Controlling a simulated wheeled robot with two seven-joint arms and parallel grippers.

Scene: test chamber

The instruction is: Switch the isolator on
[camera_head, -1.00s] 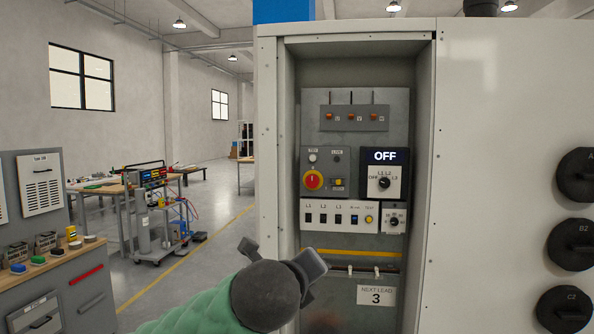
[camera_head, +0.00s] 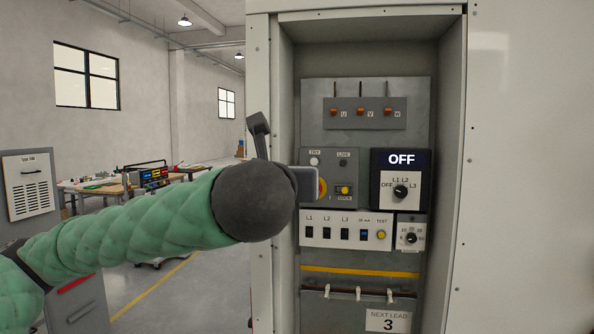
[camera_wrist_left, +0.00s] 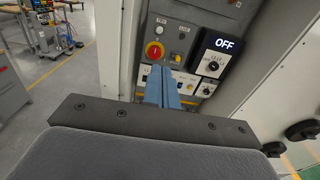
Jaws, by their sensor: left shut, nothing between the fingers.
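The isolator, a red rotary knob on a yellow disc (camera_wrist_left: 155,51), is on a grey panel (camera_head: 347,163) inside the open cabinet. In the head view my left gripper (camera_head: 310,182) is in front of it, and only a sliver of its yellow and red edge (camera_head: 322,187) shows. In the left wrist view my left gripper's blue fingers (camera_wrist_left: 164,72) are shut with nothing between them, pointing at the panel just below the knob. I cannot tell whether they touch it. The display (camera_head: 401,159) reads OFF. My right gripper is not in view.
Beside the isolator are a phase selector knob (camera_head: 400,191) and a yellow LOCK part (camera_head: 344,190). Below is a white strip of switches (camera_head: 344,233). The cabinet's side walls (camera_head: 448,160) frame the opening. A bench with equipment stands at the left.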

